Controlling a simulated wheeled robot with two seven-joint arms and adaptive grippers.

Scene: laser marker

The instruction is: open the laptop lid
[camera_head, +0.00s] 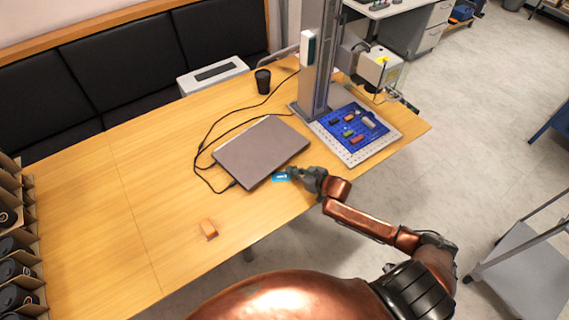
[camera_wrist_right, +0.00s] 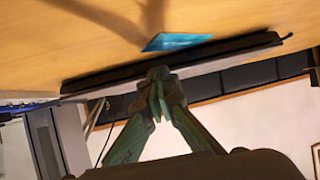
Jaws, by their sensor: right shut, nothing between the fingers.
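The laptop (camera_head: 262,150) is a dark grey slab lying on the wooden table, with its lid closed. My right gripper (camera_head: 292,173) is at the laptop's right front edge, beside a small blue card (camera_head: 281,176). In the right wrist view, the laptop (camera_wrist_right: 225,52) shows edge-on as a thin dark strip. My right gripper's fingertips (camera_wrist_right: 158,80) are together and empty at that edge; whether they touch it I cannot tell. The blue card (camera_wrist_right: 176,42) lies on the table near the edge. My left gripper is in neither view.
A laser marker column (camera_head: 318,75) stands behind the laptop. A blue board (camera_head: 352,130) with small parts is to its right. A black cup (camera_head: 263,81) and black cables are behind. The table's left part is clear.

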